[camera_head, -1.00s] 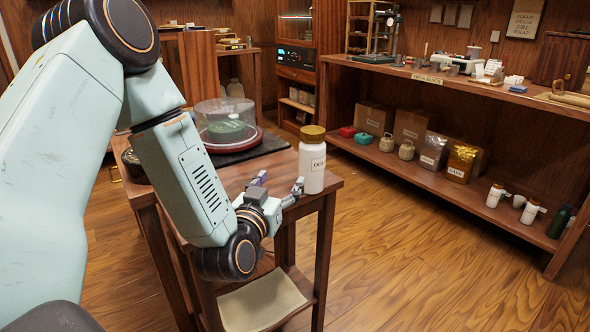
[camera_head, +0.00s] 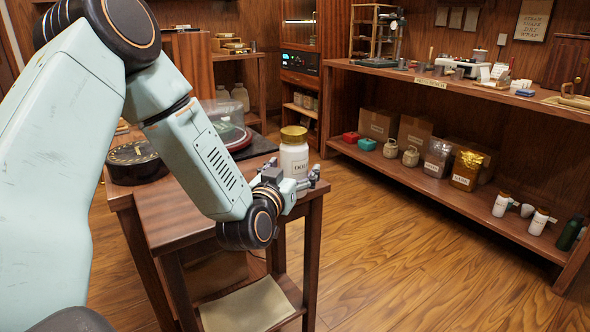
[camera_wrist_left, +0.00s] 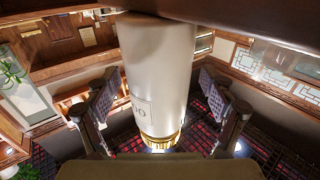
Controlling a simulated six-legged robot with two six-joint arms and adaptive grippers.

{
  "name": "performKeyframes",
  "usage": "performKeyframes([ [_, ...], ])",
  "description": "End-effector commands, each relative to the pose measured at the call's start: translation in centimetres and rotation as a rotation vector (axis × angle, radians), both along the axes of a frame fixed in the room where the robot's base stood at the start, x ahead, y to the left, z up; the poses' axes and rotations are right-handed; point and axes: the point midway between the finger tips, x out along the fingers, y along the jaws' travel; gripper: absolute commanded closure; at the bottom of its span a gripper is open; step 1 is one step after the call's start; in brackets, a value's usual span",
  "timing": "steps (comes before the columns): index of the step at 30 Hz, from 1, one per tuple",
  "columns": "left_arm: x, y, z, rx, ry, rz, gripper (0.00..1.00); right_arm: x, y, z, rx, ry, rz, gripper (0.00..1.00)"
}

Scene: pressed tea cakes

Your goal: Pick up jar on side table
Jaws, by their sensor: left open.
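The white jar (camera_head: 293,160) with a gold lid and a label stands upright on the wooden side table (camera_head: 172,212), near its right edge. My left gripper (camera_head: 294,170) is open at the jar's lower body, with a finger on each side; the arm hides part of the tabletop. In the left wrist view the jar (camera_wrist_left: 158,65) appears inverted between the two spread, dark textured fingers (camera_wrist_left: 157,92). I cannot tell whether either finger touches it. My right gripper is not in view.
A round black dial-like item (camera_head: 136,163) sits left of the arm. Below, a lower shelf holds a beige cloth (camera_head: 246,306). A long shelf unit (camera_head: 450,82) runs along the right wall; the floor between is clear.

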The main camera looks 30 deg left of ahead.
Motion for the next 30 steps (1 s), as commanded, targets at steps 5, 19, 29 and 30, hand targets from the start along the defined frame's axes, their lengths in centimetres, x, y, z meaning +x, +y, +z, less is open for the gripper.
performKeyframes([
  [5,-0.02,-0.08,0.04,0.000,0.000,0.000,0.25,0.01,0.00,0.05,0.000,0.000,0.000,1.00],
  [19,0.27,-0.30,0.04,0.001,-0.001,0.000,0.65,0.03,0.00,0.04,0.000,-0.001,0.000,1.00],
  [29,0.28,-0.28,0.10,0.001,-0.002,0.000,0.88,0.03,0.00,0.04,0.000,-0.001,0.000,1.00],
  [30,0.27,-0.28,0.09,0.001,-0.002,0.000,0.88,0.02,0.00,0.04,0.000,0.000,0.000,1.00],
])
